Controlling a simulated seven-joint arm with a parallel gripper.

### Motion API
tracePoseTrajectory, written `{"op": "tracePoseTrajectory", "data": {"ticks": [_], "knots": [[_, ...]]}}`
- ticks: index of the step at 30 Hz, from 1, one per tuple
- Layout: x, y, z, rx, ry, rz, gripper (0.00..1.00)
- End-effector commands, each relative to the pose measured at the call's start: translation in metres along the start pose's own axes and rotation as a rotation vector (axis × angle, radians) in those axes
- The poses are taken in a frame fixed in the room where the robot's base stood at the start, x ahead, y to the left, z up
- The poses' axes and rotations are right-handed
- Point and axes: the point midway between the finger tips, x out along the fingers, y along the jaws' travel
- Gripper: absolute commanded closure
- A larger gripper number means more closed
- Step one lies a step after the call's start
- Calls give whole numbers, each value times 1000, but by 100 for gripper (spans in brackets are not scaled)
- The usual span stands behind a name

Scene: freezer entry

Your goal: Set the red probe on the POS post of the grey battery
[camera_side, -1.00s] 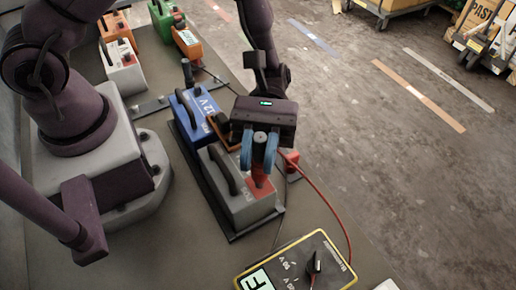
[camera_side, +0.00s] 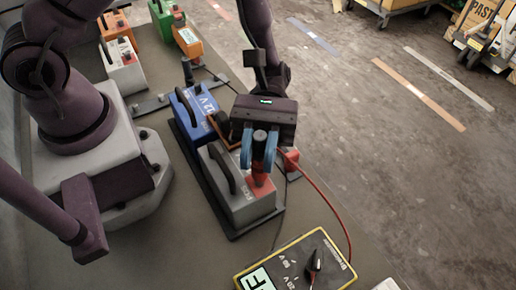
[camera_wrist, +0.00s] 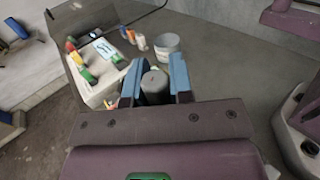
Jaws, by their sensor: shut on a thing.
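The grey battery (camera_side: 238,203) sits in a dark tray in the side view, with a black handle on top. My gripper (camera_side: 259,152) is above its right end, with blue fingers shut on the red probe (camera_side: 260,170). The probe is upright, with a dark top and a red lower part. Its lower end is at a red patch on the battery's top; I cannot tell whether it touches the post, which is hidden. In the wrist view the probe's dark end (camera_wrist: 155,86) stands between the blue fingers.
A blue 12 V battery (camera_side: 192,112) stands beside the grey one. A yellow-edged multimeter (camera_side: 296,262) lies at the front, with a red cable (camera_side: 322,197) running to it. Orange (camera_side: 188,42) and green units are at the back. The bench's right edge is close.

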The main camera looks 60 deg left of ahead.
Motion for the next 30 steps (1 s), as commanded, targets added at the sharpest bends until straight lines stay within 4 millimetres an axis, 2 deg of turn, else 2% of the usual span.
{"op": "tracePoseTrajectory", "data": {"ticks": [30], "knots": [[0, 0, -18, 0, 0, 1, 100]]}}
